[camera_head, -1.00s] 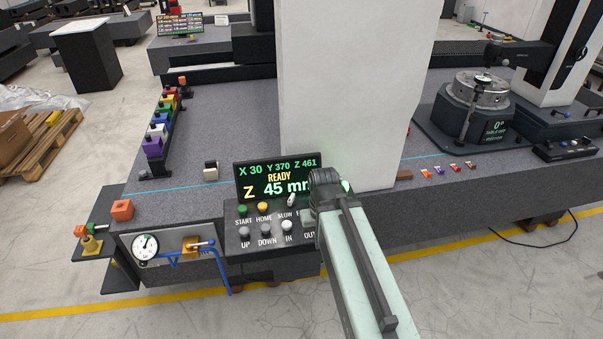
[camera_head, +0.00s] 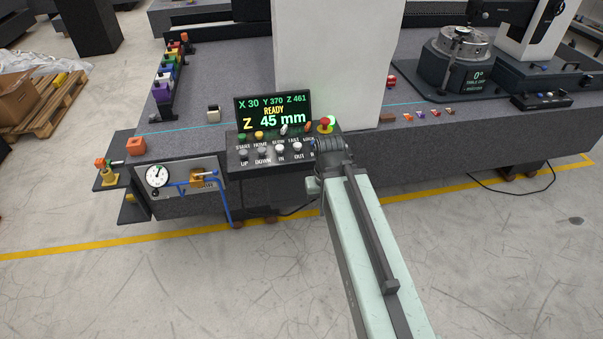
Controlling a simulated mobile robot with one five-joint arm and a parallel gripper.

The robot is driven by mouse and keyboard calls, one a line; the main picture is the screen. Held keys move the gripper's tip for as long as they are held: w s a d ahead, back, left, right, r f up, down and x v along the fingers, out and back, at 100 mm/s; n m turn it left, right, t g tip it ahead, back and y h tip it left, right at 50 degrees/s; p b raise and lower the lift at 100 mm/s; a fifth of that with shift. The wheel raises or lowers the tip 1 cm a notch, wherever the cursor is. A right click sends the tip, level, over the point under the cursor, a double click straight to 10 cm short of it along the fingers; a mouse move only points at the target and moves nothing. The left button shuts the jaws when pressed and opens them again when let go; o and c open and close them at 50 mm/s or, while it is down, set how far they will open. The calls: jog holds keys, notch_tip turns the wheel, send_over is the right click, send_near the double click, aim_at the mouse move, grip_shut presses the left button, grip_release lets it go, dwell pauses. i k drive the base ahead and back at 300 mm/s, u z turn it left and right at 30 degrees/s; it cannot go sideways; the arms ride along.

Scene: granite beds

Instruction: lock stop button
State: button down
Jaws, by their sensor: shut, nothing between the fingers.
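The stop button (camera_head: 325,124) is a red mushroom knob on a yellow base at the right end of the control panel (camera_head: 235,158). It stands just right of the display. My gripper (camera_head: 330,148) is the dark end of my pale green arm, over the panel's right side. It is shut and empty, and it appears just in front of and below the stop button. I cannot tell whether they touch. The fingertips are not clearly visible, and the arm end hides part of the panel's lower right corner.
Several knobs and switches sit close together left of the stop button. A white column (camera_head: 335,60) rises behind. A dial gauge (camera_head: 158,176) and a blue bracket (camera_head: 222,200) are left. The floor in front is clear.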

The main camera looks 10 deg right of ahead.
aim_at(325, 122)
jog(key=k, duration=0.65)
jog(key=u, duration=0.25)
jog(key=i, duration=1.15)
jog(key=u, duration=0.9)
jog(key=k, duration=0.8)
jog(key=u, duration=0.15)
jog(key=i, duration=0.95)
jog(key=z, duration=0.1)
